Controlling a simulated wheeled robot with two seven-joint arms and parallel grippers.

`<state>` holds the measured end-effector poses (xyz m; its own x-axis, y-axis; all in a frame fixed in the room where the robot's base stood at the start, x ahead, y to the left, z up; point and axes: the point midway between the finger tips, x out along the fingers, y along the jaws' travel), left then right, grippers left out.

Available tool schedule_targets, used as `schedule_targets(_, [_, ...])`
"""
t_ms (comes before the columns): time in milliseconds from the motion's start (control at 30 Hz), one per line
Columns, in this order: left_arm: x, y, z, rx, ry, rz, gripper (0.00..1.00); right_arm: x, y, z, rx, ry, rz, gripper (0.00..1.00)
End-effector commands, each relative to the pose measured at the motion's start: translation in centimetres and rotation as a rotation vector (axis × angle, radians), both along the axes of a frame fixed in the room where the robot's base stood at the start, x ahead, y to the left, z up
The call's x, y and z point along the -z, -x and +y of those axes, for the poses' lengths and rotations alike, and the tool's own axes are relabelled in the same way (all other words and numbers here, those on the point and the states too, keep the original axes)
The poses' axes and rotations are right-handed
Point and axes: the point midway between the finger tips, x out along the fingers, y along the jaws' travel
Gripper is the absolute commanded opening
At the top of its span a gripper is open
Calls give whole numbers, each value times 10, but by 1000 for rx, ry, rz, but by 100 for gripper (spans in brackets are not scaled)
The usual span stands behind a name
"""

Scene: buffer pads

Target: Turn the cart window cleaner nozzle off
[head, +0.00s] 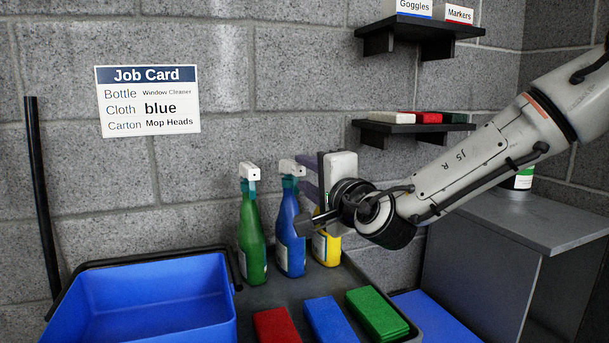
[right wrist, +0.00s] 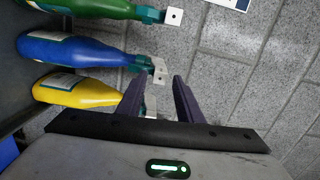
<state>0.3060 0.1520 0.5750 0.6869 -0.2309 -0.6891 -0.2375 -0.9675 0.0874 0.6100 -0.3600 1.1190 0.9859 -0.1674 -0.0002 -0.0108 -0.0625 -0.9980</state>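Three spray bottles stand in a row on the cart: a green bottle (head: 252,235), a blue bottle (head: 290,235) and a yellow bottle (head: 333,248). Each has a teal neck; white nozzles show on the green (head: 249,171) and blue (head: 291,167). Their labels are too small to read, so I cannot tell which is window cleaner. My right gripper (head: 304,178) is open, its fingers pointing left toward the blue nozzle. In the right wrist view, the yellow bottle's head (right wrist: 148,107) lies between the spread fingers; the blue nozzle (right wrist: 160,70) is just beyond the tips. My left gripper is out of view.
A blue bin (head: 150,300) sits at the cart's left. Red (head: 275,326), blue (head: 327,318) and green (head: 377,313) cloths lie in front of the bottles. A job card (head: 148,101) on the wall reads Window Cleaner, blue, Mop Heads. Wall shelves (head: 410,128) and a grey cabinet (head: 478,270) are right.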

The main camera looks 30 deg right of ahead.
Motion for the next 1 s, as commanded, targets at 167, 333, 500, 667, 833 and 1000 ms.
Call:
schedule_targets(167, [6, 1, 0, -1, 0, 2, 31, 0, 19, 4, -1, -1, -1, 33])
schedule_targets(333, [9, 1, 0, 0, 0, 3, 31, 1, 36, 7, -1, -1, -1, 33])
schedule_targets(500, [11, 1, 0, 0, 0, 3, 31, 0, 51, 9, -1, -1, 0, 33])
schedule_targets(667, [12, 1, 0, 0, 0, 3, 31, 0, 57, 10, 0, -1, 0, 33])
schedule_targets(833, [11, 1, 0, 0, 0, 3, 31, 0, 57, 10, 0, -1, 0, 33])
schedule_targets(1000, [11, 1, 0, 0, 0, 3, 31, 0, 57, 10, 0, -1, 0, 33])
